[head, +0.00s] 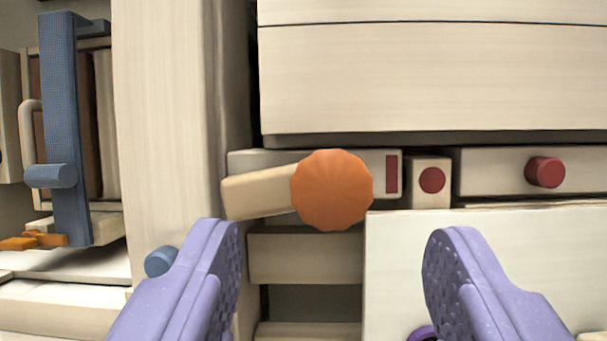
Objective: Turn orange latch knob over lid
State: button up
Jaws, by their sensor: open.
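The orange latch knob (331,190) is a round, faceted knob in the middle of the head view. A pale wooden latch arm (258,192) reaches from it to the left, tilted slightly down at its left end. A white panel that may be the lid (480,265) lies at the lower right, its upper left corner close below the knob. My gripper (334,245) is open, with purple fingers to the lower left and lower right of the knob. Nothing is between the fingertips, and they do not appear to touch the knob.
A red knob (546,172) and a red disc on a small block (432,180) are to the right. A blue peg (160,262) is beside the left finger. A blue bar (64,130) stands at the far left. A large wooden box (430,80) fills the top.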

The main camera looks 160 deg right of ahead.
aim_at(329, 193)
jog(key=b+x, duration=0.1)
jog(key=x, duration=0.2)
jog(key=shift+w+f, duration=0.15)
jog(key=shift+f, duration=0.15)
jog(key=shift+a, duration=0.1)
jog(key=c, duration=1)
jog(key=shift+c, duration=0.2)
